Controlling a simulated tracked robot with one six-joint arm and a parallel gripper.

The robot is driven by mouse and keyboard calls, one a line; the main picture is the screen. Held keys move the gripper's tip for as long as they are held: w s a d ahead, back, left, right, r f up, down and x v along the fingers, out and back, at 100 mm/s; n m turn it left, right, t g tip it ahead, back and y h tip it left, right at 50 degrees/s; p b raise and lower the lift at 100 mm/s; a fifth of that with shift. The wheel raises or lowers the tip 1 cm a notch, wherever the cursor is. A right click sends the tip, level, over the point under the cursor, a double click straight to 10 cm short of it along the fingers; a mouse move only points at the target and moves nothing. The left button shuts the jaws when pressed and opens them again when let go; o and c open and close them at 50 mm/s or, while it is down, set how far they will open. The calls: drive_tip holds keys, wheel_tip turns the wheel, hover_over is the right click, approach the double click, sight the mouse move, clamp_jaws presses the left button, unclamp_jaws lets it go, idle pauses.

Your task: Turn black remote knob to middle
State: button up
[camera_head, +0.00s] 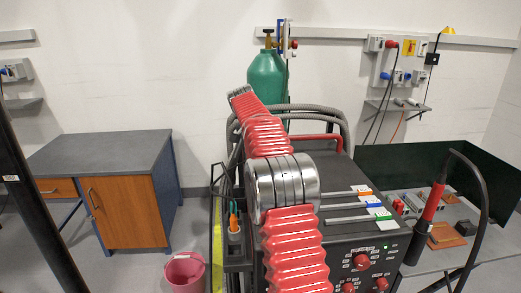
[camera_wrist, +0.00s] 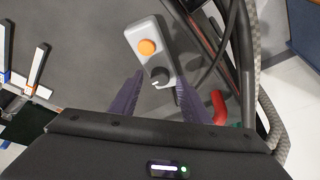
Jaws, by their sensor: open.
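The grey remote (camera_wrist: 150,42) lies on a dark grey surface in the wrist view, tilted a little. It has an orange button (camera_wrist: 147,47) toward its far end and the black remote knob (camera_wrist: 160,75) at its near end. A small white mark shows on the knob's lower left side. My gripper (camera_wrist: 159,80) is open, with one dark purple finger on each side of the knob. A gap shows between the left finger and the knob; the right finger is close to the remote's edge, and I cannot tell if it touches. In the head view the remote is hidden.
A black welding machine (camera_head: 345,235) with red knobs stands at centre right, with a green gas cylinder (camera_head: 266,77) behind it. Cables (camera_wrist: 208,60) and a red handle (camera_wrist: 219,107) lie right of the remote. A workbench (camera_head: 440,225) stands right, a cabinet (camera_head: 130,200) left.

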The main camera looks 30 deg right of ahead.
drive_tip(key=v, duration=1.3)
drive_tip(key=shift+a, duration=0.15)
drive_tip(key=shift+s+r, duration=0.1)
drive_tip(key=shift+s, duration=0.05)
drive_tip(key=s+d+n+t+y, duration=0.3)
drive_tip(key=s+d+n, duration=0.1)
drive_tip(key=n, duration=0.9)
drive_tip(key=shift+s+d+n+t+y, duration=0.3)
drive_tip(key=shift+d, duration=0.3)
drive_tip(key=x, duration=1.3)
drive_tip(key=shift+f, duration=0.3)
drive_tip(key=shift+c, duration=0.3)
